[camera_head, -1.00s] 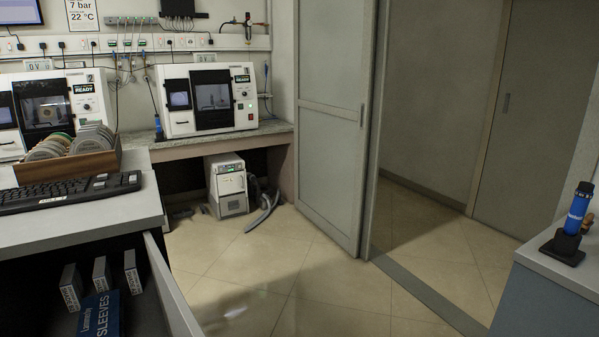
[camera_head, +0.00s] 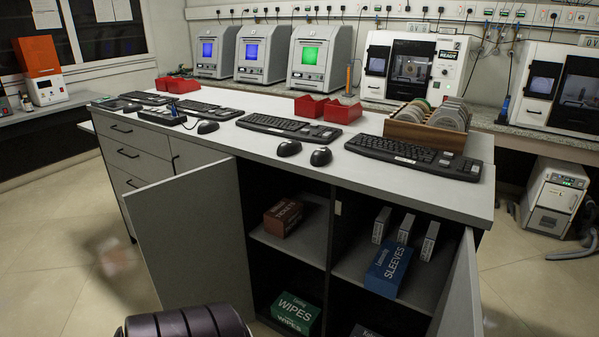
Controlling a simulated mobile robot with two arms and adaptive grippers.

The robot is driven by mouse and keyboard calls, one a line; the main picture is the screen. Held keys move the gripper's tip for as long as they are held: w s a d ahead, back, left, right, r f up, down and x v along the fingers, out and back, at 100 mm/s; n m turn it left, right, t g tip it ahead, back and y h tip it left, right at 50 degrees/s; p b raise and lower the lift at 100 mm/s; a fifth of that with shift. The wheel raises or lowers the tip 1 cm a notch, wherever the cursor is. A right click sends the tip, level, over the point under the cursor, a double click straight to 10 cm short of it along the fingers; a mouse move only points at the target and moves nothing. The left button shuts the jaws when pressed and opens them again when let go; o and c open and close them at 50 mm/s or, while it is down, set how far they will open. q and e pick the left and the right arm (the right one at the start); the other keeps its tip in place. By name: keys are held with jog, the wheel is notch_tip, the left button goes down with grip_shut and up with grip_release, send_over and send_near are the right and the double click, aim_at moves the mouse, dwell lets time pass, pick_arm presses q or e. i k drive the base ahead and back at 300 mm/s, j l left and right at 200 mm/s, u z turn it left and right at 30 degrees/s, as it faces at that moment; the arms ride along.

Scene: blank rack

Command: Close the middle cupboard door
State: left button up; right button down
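A light grey cupboard door (camera_head: 190,240) stands swung open in the middle of the workbench front, left of the exposed shelves. I take it as the middle door. A second open door (camera_head: 462,285) stands at the right end of the cupboard, seen nearly edge-on. Between them the cupboard (camera_head: 334,240) is open, with a divider and shelves.
The grey worktop (camera_head: 240,142) above the cupboard holds keyboards (camera_head: 412,157), mice (camera_head: 320,157), red trays (camera_head: 328,108) and a wooden rack of discs (camera_head: 430,130). Drawers (camera_head: 130,160) are shut at left. The tiled floor (camera_head: 50,245) at left is clear.

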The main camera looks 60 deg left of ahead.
aim_at(188, 227)
jog(key=k+j, duration=0.15)
jog(key=j, duration=0.4)
jog(key=k+j, duration=0.1)
jog(key=j, duration=0.4)
jog(key=k+j, duration=0.15)
jog(key=j, duration=0.4)
jog(key=k+j, duration=0.1)
jog(key=j, duration=0.45)
jog(key=k+j, duration=0.15)
jog(key=j, duration=0.4)
jog(key=k+j, duration=0.1)
jog(key=j, duration=0.4)
jog(key=k+j, duration=0.15)
jog(key=j, duration=0.4)
jog(key=k+j, duration=0.1)
jog(key=j, duration=0.45)
